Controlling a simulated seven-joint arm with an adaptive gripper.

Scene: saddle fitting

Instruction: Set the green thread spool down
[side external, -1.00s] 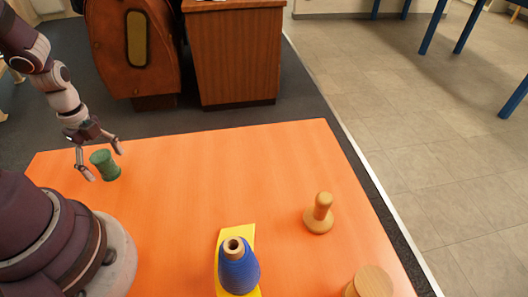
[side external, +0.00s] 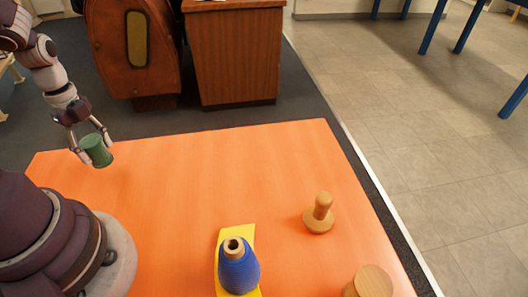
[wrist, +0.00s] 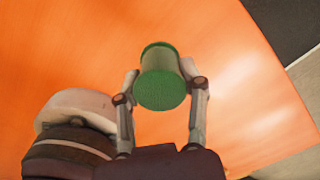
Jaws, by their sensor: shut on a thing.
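The green thread spool (side external: 97,151) is between the fingers of my gripper (side external: 93,149) at the far left of the orange table in the side view. My gripper is shut on it. The spool appears held above the table and slightly tilted. In the wrist view the spool (wrist: 162,80) sits between the two fingertips (wrist: 162,84), one on each side, with its round green end facing the camera.
A blue cone spool (side external: 238,270) stands on a yellow strip (side external: 249,236) at the table's front. A wooden peg on a round base (side external: 319,215) and a round wooden piece (side external: 371,282) stand to the right. The middle of the orange table (side external: 220,175) is clear.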

